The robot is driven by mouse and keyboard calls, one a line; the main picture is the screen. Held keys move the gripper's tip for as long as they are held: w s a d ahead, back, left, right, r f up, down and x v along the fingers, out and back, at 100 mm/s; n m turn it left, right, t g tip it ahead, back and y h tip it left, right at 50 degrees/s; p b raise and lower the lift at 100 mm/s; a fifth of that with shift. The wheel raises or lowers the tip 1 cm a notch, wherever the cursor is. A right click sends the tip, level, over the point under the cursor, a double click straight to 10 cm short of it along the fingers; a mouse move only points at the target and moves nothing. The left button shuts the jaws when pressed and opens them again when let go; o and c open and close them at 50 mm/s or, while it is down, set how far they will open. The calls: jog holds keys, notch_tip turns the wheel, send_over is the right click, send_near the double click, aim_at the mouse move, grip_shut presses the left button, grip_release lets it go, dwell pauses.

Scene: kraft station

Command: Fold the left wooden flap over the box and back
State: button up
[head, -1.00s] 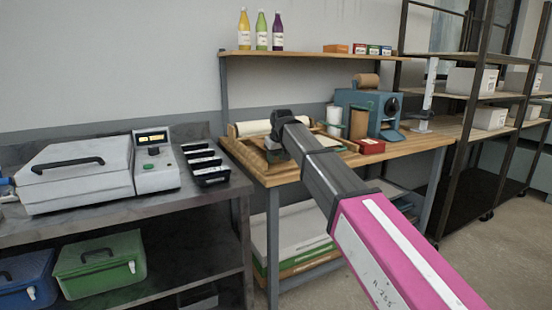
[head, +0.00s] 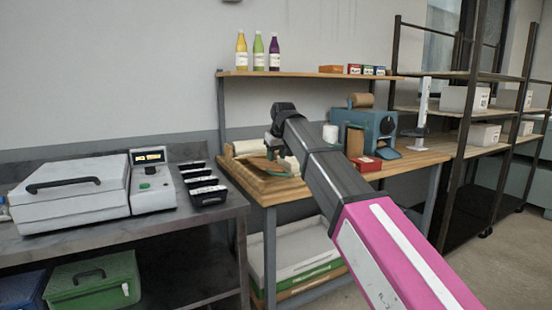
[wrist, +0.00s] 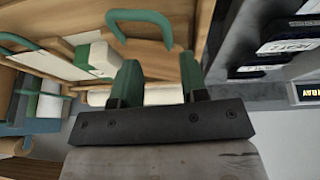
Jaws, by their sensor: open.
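A wooden folding fixture lies on the bench's left end, mostly behind my arm in the head view. In the wrist view, a wooden panel (wrist: 165,60), which looks like the left flap, carries a green handle (wrist: 143,15). A second green handle (wrist: 20,42) shows farther left. White and green pieces (wrist: 97,55), perhaps the box, lie between the handles; I cannot tell exactly. My gripper (head: 275,153) is above the fixture. In the wrist view its two green fingers (wrist: 160,75) are apart, with nothing held; the near handle is beyond them.
Black trays (head: 205,185) and a grey machine (head: 150,180) stand on the dark counter at left. A pale roll (head: 247,148) lies at the bench's back. A blue machine (head: 365,130) and a red box (head: 366,163) stand to the right. A shelf (head: 305,73) runs above.

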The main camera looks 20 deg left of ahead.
jog(key=shift+w+r, duration=0.1)
jog(key=shift+r, duration=0.05)
jog(key=c, duration=0.5)
jog(key=shift+g, duration=0.7)
jog(key=r, duration=0.8)
jog(key=shift+w+a+r, duration=0.15)
jog(key=shift+w+r, duration=0.15)
grip_shut()
jog(key=x, duration=0.9)
jog(key=s+d+x, duration=0.1)
jog(key=x, duration=0.3)
jog(key=shift+f, duration=0.55)
